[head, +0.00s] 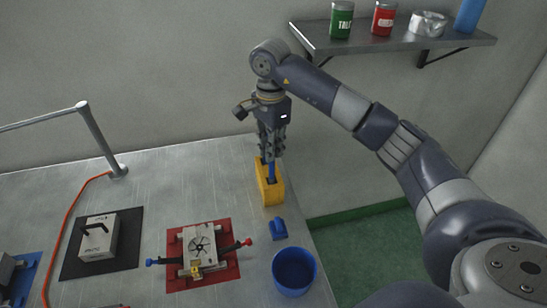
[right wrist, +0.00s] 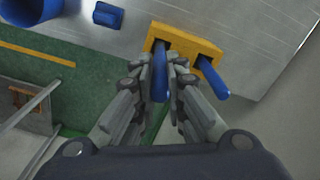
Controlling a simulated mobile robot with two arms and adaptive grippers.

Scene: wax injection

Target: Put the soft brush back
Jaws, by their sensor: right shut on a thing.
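The yellow holder block (head: 273,191) stands near the right edge of the metal table. It has two openings in its top, and it also shows in the right wrist view (right wrist: 203,43). My right gripper (head: 271,152) points down over the block and is shut on the blue handle of the soft brush (right wrist: 160,82). The brush's lower end is at the near opening; I cannot tell how deep it sits, and its bristles are hidden. A second blue handle (right wrist: 214,80) stands in the other opening, beside my fingers. My left gripper is out of view.
A small blue object (head: 279,229) and a blue cup (head: 294,270) stand in front of the block. A mould on a red mat (head: 228,271) lies to the left. A wall shelf (head: 315,37) with jars hangs behind my right arm.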

